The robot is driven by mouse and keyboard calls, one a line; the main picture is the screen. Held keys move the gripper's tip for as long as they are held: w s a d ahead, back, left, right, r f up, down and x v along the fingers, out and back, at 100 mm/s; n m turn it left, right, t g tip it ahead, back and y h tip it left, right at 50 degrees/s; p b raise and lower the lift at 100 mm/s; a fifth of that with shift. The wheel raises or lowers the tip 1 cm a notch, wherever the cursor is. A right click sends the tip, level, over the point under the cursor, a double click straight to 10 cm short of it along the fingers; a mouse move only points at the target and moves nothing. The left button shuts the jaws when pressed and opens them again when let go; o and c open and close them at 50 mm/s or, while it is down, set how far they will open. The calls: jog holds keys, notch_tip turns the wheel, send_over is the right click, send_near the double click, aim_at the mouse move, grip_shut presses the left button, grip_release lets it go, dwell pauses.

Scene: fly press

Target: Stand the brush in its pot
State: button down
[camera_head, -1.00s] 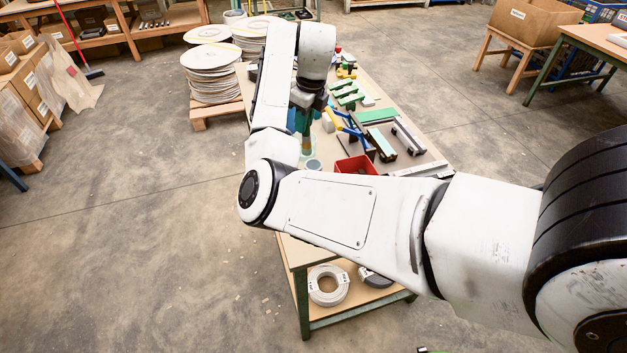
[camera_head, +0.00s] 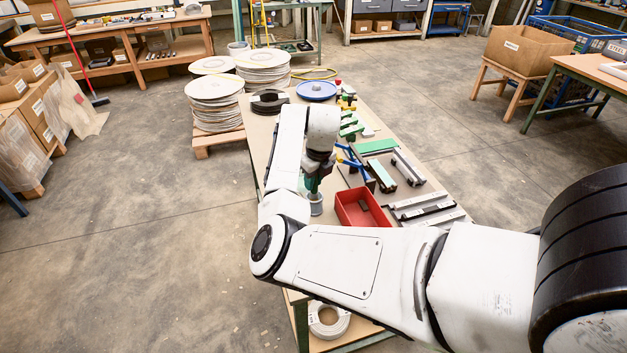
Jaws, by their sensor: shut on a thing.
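My gripper (camera_head: 315,176) points down over the workbench, at the end of my white arm. It is shut on the brush (camera_head: 312,187), of which only a small dark green part shows below the jaws. The pot (camera_head: 316,205), a small grey round container, stands on the bench directly below the gripper, left of the red bin. The lower end of the brush is at the pot's mouth in the picture. I cannot tell whether it is inside the pot or just above or in front of it.
A red bin (camera_head: 362,208) stands close right of the pot. Grey metal bars (camera_head: 425,208), a green strip (camera_head: 377,146) and blue-handled tools (camera_head: 350,158) lie farther right and back. A blue dish (camera_head: 316,90) and black discs (camera_head: 269,101) are at the far end.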

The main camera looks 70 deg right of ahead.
jog(key=shift+f, duration=0.35)
jog(key=shift+f, duration=0.15)
jog(key=c, duration=1)
grip_release()
